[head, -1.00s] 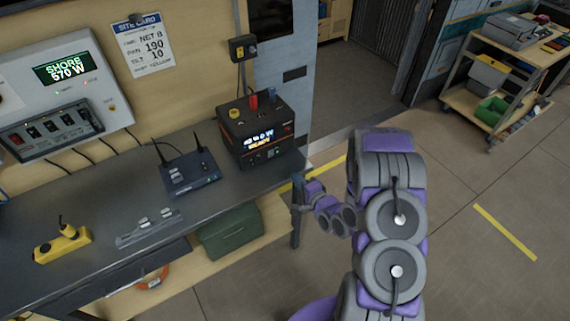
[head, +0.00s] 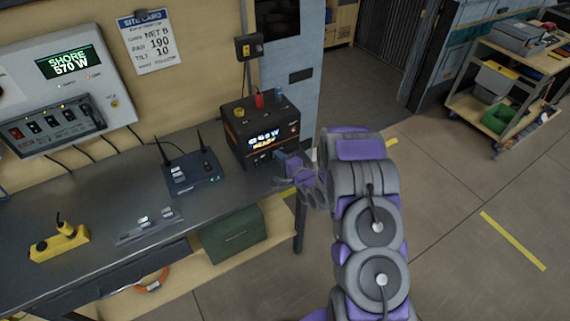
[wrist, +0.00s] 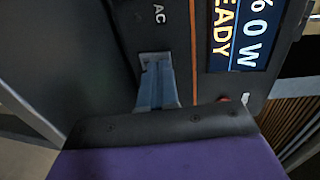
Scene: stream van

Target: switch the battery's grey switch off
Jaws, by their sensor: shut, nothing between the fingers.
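The battery (head: 262,125) is a black box with orange trim at the right end of the bench. Its lit screen reads READY and a 0 W figure, seen large in the wrist view (wrist: 235,35). My gripper (head: 281,156) is shut and empty, right at the lower right of the battery's front. In the wrist view its blue-grey fingertips (wrist: 155,75) are at a small grey switch plate (wrist: 154,56) beside the letters AC. The fingers hide most of the switch, so its position and any contact cannot be told.
A router (head: 192,172) with two antennas stands left of the battery. A yellow box (head: 60,243) and a grey switch strip (head: 150,226) lie further left. A green case (head: 234,232) sits on the shelf below. Open floor is on the right.

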